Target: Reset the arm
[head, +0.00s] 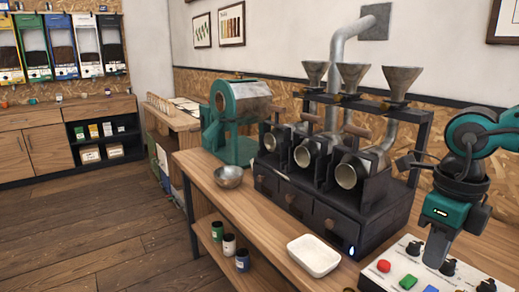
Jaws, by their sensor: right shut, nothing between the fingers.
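My right arm comes in from the right edge in teal and black. Its right gripper (436,252) points down, shut and empty, above the control panel (405,258) at the lower right. In the picture its fingertips overlap the panel's back part, and I cannot tell whether they touch it. The panel is white with a red button (383,266), a green button (408,282), and several black knobs. My left gripper is out of view.
A black three-barrel roaster (288,198) with metal funnels stands left of my arm. A white tray (314,256), a metal bowl (229,177) and a green drum machine (240,146) share the wooden bench. Several small cans sit on its lower shelf. The floor at left is clear.

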